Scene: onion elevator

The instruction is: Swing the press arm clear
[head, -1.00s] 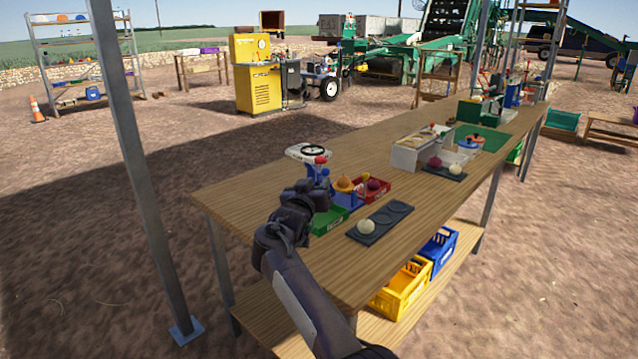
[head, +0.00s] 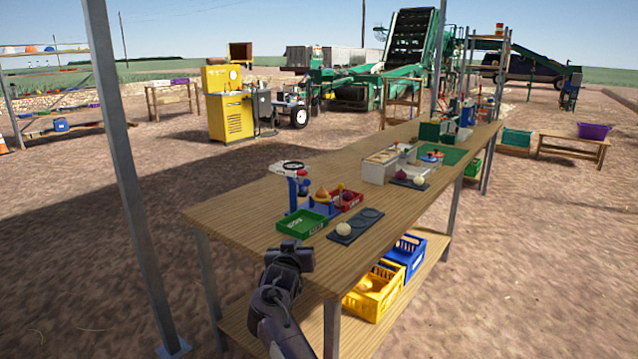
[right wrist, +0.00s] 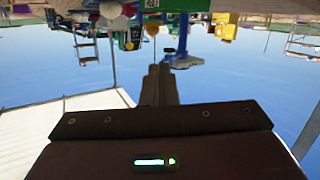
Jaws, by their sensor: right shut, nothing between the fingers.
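The blue press (head: 304,188) stands near the left end of the wooden table, with a red knob at its top. A white piece with a dark ring (head: 289,167) shows just behind it. I cannot tell exactly how the press arm lies. An orange onion (head: 322,195) sits beside the press post. My right gripper (head: 290,253) is at the table's near edge, apart from the press, with the green tray between. In the right wrist view its fingers (right wrist: 159,84) are shut and empty, and the press (right wrist: 183,50) shows beyond them. My left gripper is out of view.
The green tray (head: 292,222) and red tray (head: 352,201) flank the press. A dark plate with round hollows (head: 368,219) holds a white onion (head: 344,230). Yellow (head: 367,304) and blue (head: 404,262) crates stand on the lower shelf. A metal post (head: 128,190) rises at left.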

